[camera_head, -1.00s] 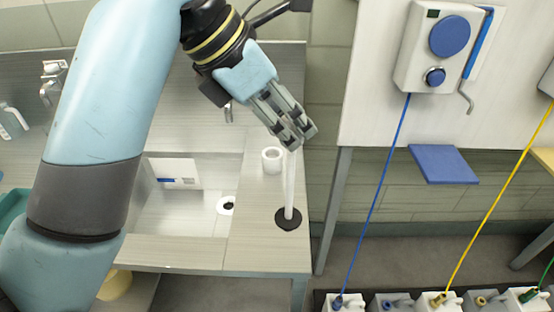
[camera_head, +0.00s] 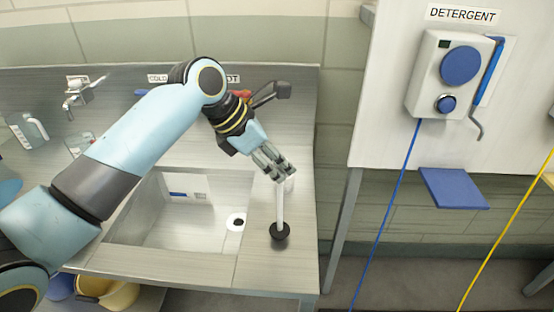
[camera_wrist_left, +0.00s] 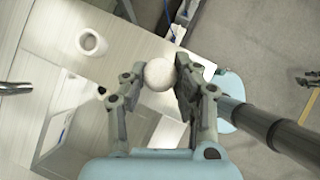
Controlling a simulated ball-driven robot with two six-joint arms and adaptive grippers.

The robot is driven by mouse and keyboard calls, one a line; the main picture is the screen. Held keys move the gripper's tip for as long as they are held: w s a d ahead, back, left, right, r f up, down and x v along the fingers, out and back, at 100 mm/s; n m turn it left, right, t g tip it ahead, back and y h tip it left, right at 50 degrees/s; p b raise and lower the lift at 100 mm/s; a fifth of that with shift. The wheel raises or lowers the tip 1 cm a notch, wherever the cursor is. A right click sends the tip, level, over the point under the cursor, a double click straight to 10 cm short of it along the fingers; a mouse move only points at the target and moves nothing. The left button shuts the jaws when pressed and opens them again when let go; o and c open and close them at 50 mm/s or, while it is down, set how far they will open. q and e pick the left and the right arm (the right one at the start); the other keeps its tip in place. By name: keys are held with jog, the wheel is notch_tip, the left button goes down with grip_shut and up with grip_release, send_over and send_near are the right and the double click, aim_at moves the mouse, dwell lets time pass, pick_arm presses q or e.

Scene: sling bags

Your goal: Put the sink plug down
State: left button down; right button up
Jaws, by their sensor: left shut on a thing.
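The sink plug is a black round base (camera_head: 280,233) with a tall white stem (camera_head: 279,207). It stands upright over the counter to the right of the sink basin (camera_head: 158,212). I cannot tell whether its base touches the counter. My left gripper (camera_head: 284,176) reaches in from the left and is shut on the top of the stem. The basin's drain (camera_head: 236,220) is uncovered. My right gripper is not in view.
A white hollow cylinder (camera_wrist_left: 91,42) stands on the counter near the plug. Faucets (camera_head: 83,90) and a bottle (camera_head: 28,130) are at the back left. A detergent dispenser (camera_head: 450,75) with blue hose (camera_head: 385,215) and a blue shelf (camera_head: 453,188) are right of the counter.

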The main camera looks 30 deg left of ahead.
pick_arm(q)
jog(key=shift+f, duration=0.1)
jog(key=c, duration=1.3)
grip_release()
jog(key=shift+o, duration=1.4)
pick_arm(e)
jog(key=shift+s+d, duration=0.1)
pick_arm(q)
jog(key=shift+s+a+r, duration=0.1)
jog(key=shift+a+r, duration=0.05)
jog(key=shift+r, duration=0.25)
jog(key=b+v, duration=0.1)
jog(key=v, duration=1)
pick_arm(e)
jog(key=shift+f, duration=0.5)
